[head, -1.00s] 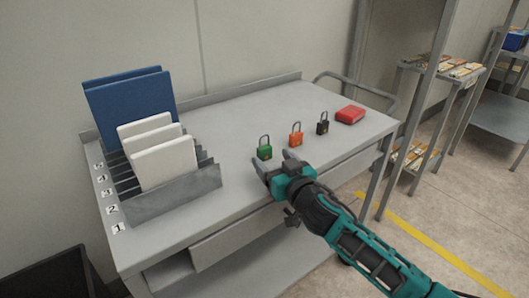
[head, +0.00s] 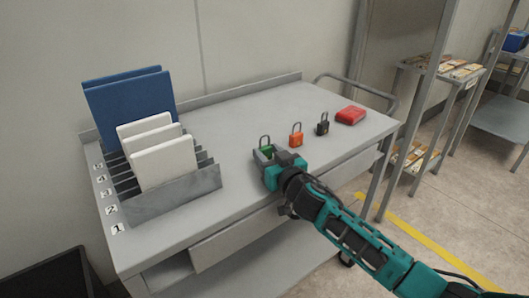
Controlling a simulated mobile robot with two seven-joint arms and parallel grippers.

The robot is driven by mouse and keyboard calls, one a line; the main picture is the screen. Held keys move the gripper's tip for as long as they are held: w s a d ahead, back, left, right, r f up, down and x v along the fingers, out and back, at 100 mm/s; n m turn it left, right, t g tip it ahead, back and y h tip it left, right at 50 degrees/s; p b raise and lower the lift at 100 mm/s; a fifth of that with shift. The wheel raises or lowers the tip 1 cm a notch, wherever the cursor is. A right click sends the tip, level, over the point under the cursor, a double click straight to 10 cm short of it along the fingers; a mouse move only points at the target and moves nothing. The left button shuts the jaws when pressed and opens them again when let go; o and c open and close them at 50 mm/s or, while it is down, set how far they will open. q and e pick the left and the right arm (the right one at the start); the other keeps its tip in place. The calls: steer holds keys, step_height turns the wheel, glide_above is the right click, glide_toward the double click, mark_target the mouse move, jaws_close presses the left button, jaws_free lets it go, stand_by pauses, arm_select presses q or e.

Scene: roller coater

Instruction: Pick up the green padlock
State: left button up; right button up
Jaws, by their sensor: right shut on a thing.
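The green padlock (head: 265,149) stands on the grey cart top (head: 236,112), upright with its shackle up. My right gripper (head: 265,155) reaches in from the lower right and is shut on the padlock's body. Its fingers hide the sides and lower part of the padlock. I cannot tell any gap between the padlock and the cart top. My left gripper is not in view.
A slotted rack (head: 175,197) with white and blue panels is at the left. The back of the cart top is clear.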

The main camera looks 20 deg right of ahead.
steer(key=c, duration=0.5)
